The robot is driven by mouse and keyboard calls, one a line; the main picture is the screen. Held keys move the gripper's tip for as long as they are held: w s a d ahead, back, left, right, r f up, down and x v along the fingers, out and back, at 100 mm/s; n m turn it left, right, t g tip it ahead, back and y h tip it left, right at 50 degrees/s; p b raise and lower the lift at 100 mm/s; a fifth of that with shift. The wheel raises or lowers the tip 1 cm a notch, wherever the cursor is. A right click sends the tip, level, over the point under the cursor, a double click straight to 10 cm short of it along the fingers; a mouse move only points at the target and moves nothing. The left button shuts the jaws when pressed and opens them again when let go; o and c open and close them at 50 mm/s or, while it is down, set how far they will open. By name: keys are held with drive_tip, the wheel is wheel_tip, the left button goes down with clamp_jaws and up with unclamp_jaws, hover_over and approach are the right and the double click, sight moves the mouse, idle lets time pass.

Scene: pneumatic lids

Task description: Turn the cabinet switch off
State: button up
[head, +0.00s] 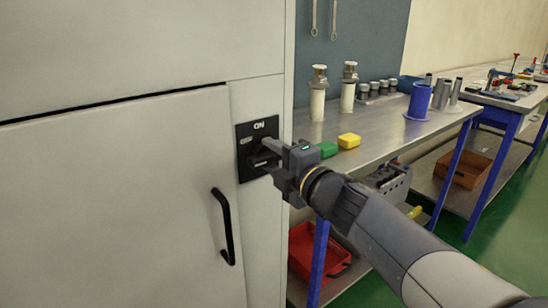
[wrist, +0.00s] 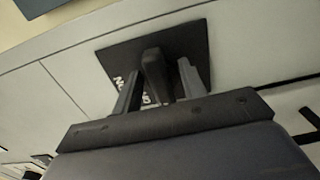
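The cabinet switch has a black square plate (head: 244,131) on the grey cabinet's front, with "ON" lettered at its top. Its black handle (wrist: 155,73) stands out from the plate in the wrist view. My gripper (head: 262,152) is at the plate, its fingers pointing at it. In the wrist view my gripper (wrist: 160,84) has one finger on each side of the handle, with a narrow gap showing, so it looks open around it. In the head view the fingers hide most of the handle, and its exact angle is hard to tell there.
The cabinet door (head: 120,200) is shut, with a black pull handle (head: 224,226) below and left of the switch. A metal workbench (head: 380,137) stands to the right, bearing a green block (head: 328,149) and a yellow block (head: 349,141). A red bin (head: 312,255) sits underneath.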

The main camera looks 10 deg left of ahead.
drive_tip(key=shift+d, duration=0.1)
drive_tip(key=p+v, duration=0.2)
drive_tip(key=v, duration=0.8)
drive_tip(key=shift+s+d, duration=0.2)
drive_tip(key=shift+s, duration=0.1)
drive_tip(key=shift+w+a, duration=0.1)
drive_tip(key=b+x, duration=0.2)
drive_tip(key=x, duration=0.8)
drive_tip(key=shift+w+a, duration=0.25)
drive_tip(key=shift+d, duration=0.1)
